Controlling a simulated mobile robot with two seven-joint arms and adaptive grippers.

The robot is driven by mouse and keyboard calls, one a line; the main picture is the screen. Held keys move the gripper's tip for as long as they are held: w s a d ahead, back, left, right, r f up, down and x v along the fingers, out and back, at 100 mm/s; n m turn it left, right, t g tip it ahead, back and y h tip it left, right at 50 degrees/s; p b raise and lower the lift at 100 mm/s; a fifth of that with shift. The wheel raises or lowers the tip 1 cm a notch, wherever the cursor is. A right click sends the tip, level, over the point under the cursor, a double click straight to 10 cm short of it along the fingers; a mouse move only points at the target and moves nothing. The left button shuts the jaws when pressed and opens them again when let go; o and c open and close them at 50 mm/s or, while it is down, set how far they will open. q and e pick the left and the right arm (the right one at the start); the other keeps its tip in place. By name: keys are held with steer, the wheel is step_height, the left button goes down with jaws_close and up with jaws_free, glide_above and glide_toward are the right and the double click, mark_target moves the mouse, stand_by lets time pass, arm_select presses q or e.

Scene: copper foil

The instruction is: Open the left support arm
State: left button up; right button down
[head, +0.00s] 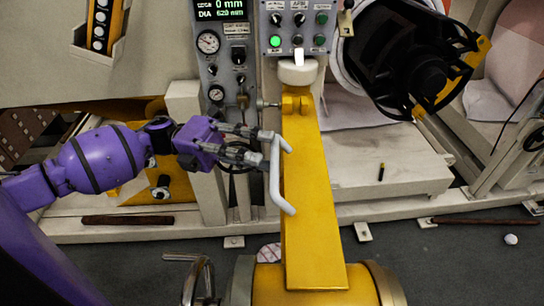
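A long yellow support arm (312,205) runs from a hinge under the control panel down toward me, its near end over a yellow roller. A pale grey bent handle (275,178) is on its left side. My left gripper (262,146), on a purple arm, is at the upper part of this handle, with its fingers pointing right. The fingers look spread apart, one above the other, and the handle lies at their tips. I cannot tell whether they touch it. My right gripper does not show.
A control panel (298,25) with knobs and a green light stands above the hinge. A gauge panel (222,60) is left of it. A black reel hub (415,65) is at the upper right. A metal crank (192,275) is at the lower left. Dark floor (450,265) is open at the right.

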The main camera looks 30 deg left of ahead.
arm_select(q)
steer(key=a+f, duration=0.1)
steer(key=a, duration=0.7)
steer(key=shift+s, duration=0.15)
steer(key=shift+f, duration=0.1)
